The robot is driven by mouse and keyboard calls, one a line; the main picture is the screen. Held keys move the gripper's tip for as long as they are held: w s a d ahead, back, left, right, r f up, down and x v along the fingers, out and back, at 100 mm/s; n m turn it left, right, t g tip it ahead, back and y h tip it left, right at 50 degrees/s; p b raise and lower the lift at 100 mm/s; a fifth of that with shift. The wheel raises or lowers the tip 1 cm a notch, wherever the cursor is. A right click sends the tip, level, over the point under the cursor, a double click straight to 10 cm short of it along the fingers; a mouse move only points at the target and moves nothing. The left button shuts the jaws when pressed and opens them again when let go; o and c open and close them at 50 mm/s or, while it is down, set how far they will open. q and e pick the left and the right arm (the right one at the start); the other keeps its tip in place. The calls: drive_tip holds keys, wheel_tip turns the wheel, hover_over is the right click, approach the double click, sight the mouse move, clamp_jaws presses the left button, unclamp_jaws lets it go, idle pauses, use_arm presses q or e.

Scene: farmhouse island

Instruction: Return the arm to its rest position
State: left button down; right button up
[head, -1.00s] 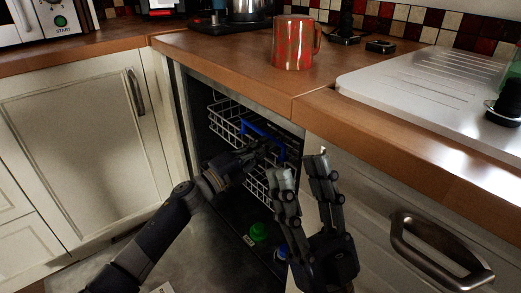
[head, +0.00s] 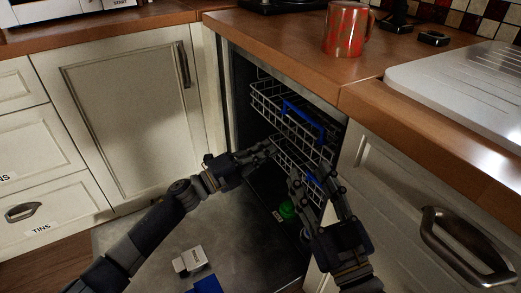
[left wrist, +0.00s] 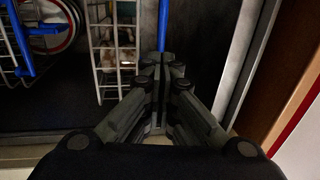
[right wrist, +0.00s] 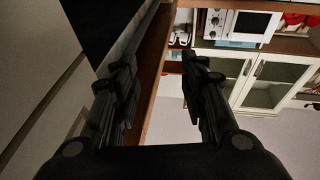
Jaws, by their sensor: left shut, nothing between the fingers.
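In the head view my left gripper (head: 268,148) is at the mouth of the open dishwasher, in front of its white wire racks (head: 270,97). It is shut and empty; the left wrist view shows its fingertips (left wrist: 162,62) together, just right of a white wire rack (left wrist: 115,60) and beside a blue bar. I cannot tell if it touches the rack. My right gripper (head: 312,175) is open and empty, raised in front of the dishwasher's right side; its fingers also stand apart in the right wrist view (right wrist: 155,70). It hides part of the lower rack.
The lowered dishwasher door (head: 240,250) carries a white box-like thing (head: 188,260) and a blue thing (head: 204,285). A green thing (head: 287,209) lies inside. A red mug (head: 346,32) stands on the counter (head: 270,38). A drawer handle (head: 465,250) juts out at right.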

use_arm(q)
drive_tip(key=shift+s+a+f, duration=0.15)
drive_tip(key=shift+s+a, duration=0.2)
drive_tip(key=shift+a, duration=0.25)
use_arm(e)
drive_tip(key=shift+w+f+g, duration=0.15)
drive_tip(key=shift+f+g, duration=0.35)
drive_tip(key=shift+f, duration=0.2)
